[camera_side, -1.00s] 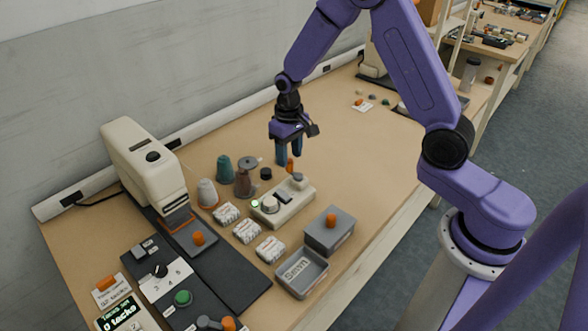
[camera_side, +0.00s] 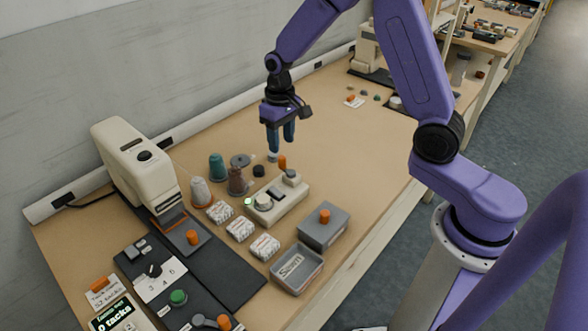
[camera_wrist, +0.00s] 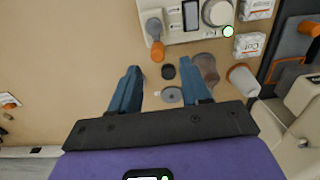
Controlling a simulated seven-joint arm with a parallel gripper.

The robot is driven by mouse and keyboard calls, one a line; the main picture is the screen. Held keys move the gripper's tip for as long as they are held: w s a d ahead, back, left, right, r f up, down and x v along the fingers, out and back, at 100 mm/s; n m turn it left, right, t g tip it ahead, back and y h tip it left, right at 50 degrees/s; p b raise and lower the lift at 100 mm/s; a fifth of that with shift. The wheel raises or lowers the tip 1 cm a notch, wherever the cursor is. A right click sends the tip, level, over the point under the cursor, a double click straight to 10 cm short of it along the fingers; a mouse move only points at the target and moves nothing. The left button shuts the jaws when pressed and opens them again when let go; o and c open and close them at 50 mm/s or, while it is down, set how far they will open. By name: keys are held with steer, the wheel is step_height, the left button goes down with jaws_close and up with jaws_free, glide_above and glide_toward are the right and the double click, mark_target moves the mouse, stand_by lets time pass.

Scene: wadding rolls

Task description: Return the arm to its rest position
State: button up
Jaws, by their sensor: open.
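My gripper (camera_side: 281,142) hangs fingers down above the tan worktable (camera_side: 350,150), behind the small control box (camera_side: 276,203). Its two blue fingers are apart with nothing held between them. In the wrist view, the open gripper (camera_wrist: 164,82) frames bare tabletop, a black disc (camera_wrist: 168,71) and a grey disc (camera_wrist: 172,95). My purple arm is bent high over the table.
Thread cones (camera_side: 217,167) stand left of the gripper. A cream machine (camera_side: 138,160), white packets (camera_side: 240,229), a grey box with an orange knob (camera_side: 324,228) and an open grey tray (camera_side: 297,270) lie nearer. The table's right middle is clear.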

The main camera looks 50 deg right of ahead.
steer(key=s+a+r+n, duration=0.3)
steer(key=s, duration=0.4)
steer(key=s+a+r+n, duration=0.3)
steer(key=s+r, duration=0.1)
steer(key=s, duration=0.3)
steer(key=s+d+r+n, duration=0.1)
steer(key=s+n, duration=0.2)
steer(key=s, duration=0.5)
steer(key=s+d+r+n, duration=0.1)
steer(key=s+n, duration=0.2)
steer(key=s, duration=0.6)
steer(key=shift+d+r, duration=0.3)
steer(key=shift+d, duration=0.1)
